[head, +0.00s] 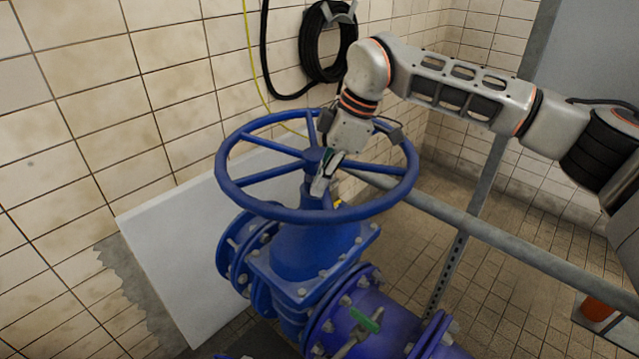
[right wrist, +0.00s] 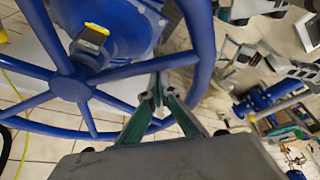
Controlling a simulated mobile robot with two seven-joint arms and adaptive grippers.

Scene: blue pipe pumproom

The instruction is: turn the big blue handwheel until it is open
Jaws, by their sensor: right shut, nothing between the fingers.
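The big blue handwheel (head: 240,191) lies roughly level on top of the blue valve (head: 300,255), with a round rim and several spokes meeting at a hub. My right gripper (head: 319,188) reaches down over the wheel near the hub, with its fingers shut and nothing between them. In the right wrist view the wheel (right wrist: 205,45) fills the upper left, and the fingertips (right wrist: 158,90) show close to a spoke and inside the rim. I cannot tell whether they touch the wheel. My left gripper is not in view.
A grey metal rail (head: 500,243) runs behind the wheel to the right, with an upright post. A white panel (head: 165,250) leans at the tiled wall on the left. A black hose coil (head: 312,45) hangs on the wall. Tiled floor is open at the right.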

